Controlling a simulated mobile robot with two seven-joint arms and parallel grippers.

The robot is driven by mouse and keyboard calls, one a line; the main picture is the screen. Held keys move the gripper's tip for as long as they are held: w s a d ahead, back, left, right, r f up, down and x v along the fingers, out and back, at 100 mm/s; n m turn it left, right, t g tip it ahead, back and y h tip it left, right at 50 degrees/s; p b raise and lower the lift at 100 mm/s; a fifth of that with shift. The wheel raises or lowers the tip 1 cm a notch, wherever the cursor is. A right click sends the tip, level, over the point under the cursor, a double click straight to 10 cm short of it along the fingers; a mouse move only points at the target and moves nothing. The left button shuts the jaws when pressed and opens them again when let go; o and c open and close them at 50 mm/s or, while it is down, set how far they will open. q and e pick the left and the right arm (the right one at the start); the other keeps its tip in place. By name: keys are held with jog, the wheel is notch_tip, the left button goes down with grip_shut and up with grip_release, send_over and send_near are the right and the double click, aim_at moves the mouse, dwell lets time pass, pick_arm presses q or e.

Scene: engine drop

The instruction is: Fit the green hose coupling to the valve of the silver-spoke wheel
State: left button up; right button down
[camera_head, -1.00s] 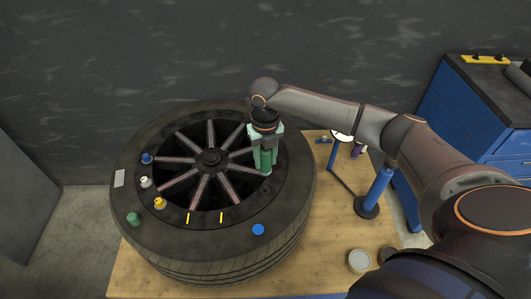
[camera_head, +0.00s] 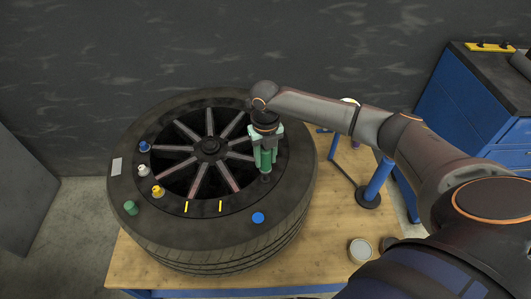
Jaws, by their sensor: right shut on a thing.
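The wheel lies flat on the bench, with a thick black tyre (camera_head: 225,233) and grey spokes around a dark hub (camera_head: 210,147). My right gripper (camera_head: 266,150) points down over the right side of the rim and is shut on the green hose coupling (camera_head: 266,160). The coupling is upright, with its lower end close above the rim. A small dark stub (camera_head: 265,178) shows directly under it; I cannot tell whether it is the valve or whether the two touch. My left gripper is not in view.
Blue (camera_head: 145,147), white (camera_head: 143,170), yellow (camera_head: 158,191) and green (camera_head: 131,208) caps sit on the wheel's left side. A blue disc (camera_head: 258,217) lies at its front. A blue post (camera_head: 378,182) and a round tin (camera_head: 360,250) stand on the wooden bench (camera_head: 315,262). A blue cabinet is at right.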

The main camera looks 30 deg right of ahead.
aim_at(266, 167)
jog(key=shift+f, duration=0.2)
jog(key=shift+f, duration=0.1)
jog(key=shift+f+b, duration=0.85)
jog(key=shift+f, duration=1.15)
jog(key=shift+c, duration=1.9)
grip_release()
notch_tip(266, 167, up, 12)
jog(key=shift+r, duration=0.25)
